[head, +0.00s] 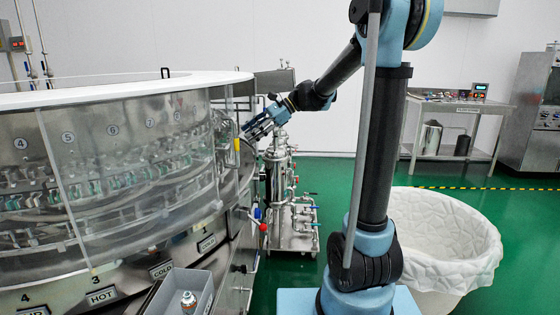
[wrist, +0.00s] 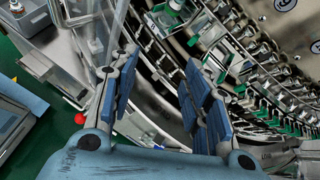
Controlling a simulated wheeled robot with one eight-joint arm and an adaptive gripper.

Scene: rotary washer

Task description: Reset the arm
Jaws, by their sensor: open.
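My arm rises from my base at the right of the head view and bends down to the left. My gripper (head: 262,124) is beside the right side of the rotary washer (head: 105,150), near the edge of its clear cover. In the wrist view my gripper (wrist: 160,95) shows two blue-padded fingers set wide apart, with nothing between them. Beyond the fingers are the washer's metal ring and a row of clamps with green parts (wrist: 285,125). A bottle with a white cap (wrist: 172,8) shows at the top of the wrist view. I cannot tell whether a clamp holds it.
A grey bin (head: 180,298) with a bottle (head: 188,302) in it is at the washer's front. Steel piping with a red knob (head: 263,227) stands below my gripper. A white lined basket (head: 440,240) is right of my arm. Green floor is open behind.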

